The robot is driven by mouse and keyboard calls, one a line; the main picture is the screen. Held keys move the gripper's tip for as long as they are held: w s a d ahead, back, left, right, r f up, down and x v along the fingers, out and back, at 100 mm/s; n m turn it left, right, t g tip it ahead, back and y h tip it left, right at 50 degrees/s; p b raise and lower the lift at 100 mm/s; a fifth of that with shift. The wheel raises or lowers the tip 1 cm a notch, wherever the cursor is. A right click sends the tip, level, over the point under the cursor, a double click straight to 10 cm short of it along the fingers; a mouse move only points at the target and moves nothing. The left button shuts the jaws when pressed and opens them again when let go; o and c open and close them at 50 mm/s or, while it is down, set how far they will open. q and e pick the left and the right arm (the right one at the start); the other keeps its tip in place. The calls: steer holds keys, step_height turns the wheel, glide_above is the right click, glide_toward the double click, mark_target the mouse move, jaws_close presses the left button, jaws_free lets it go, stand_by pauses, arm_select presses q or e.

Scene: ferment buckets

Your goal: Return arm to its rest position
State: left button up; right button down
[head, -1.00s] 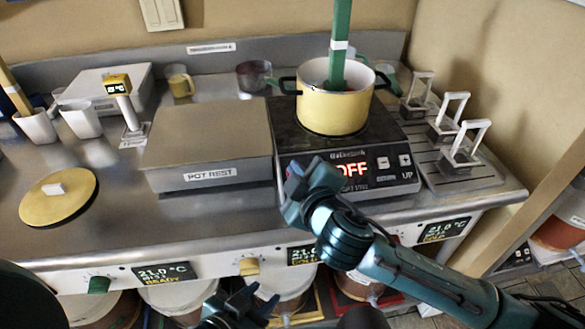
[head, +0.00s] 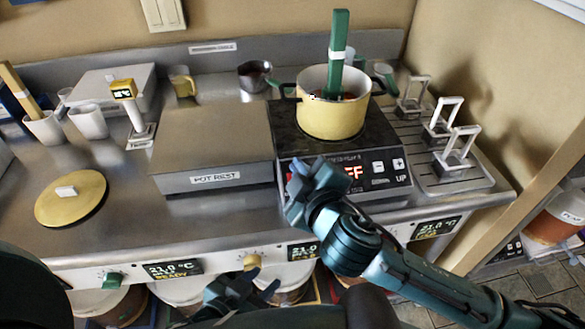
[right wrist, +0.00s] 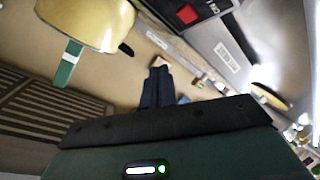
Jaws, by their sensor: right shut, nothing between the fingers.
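My right arm comes in from the lower right in the head view. Its gripper (head: 300,192) is in front of the hot plate's control panel, at the counter's front. It is shut and empty; its dark fingers (right wrist: 158,84) are together in the right wrist view. My left gripper (head: 242,290) is low in the head view, in front of the counter's front face. It is partly hidden by my own body, and I cannot tell how far its fingers are apart.
A yellow pot (head: 325,116) with a green-handled tool (head: 338,50) stands on the hot plate (head: 390,140), close behind my right gripper. The pot rest (head: 215,140) is bare. A yellow lid (head: 85,205) lies at left. White-handled holders (head: 455,150) stand at right.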

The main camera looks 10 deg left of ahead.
steer(key=shift+r, duration=0.1)
steer(key=shift+s, duration=0.1)
stand_by(0.6)
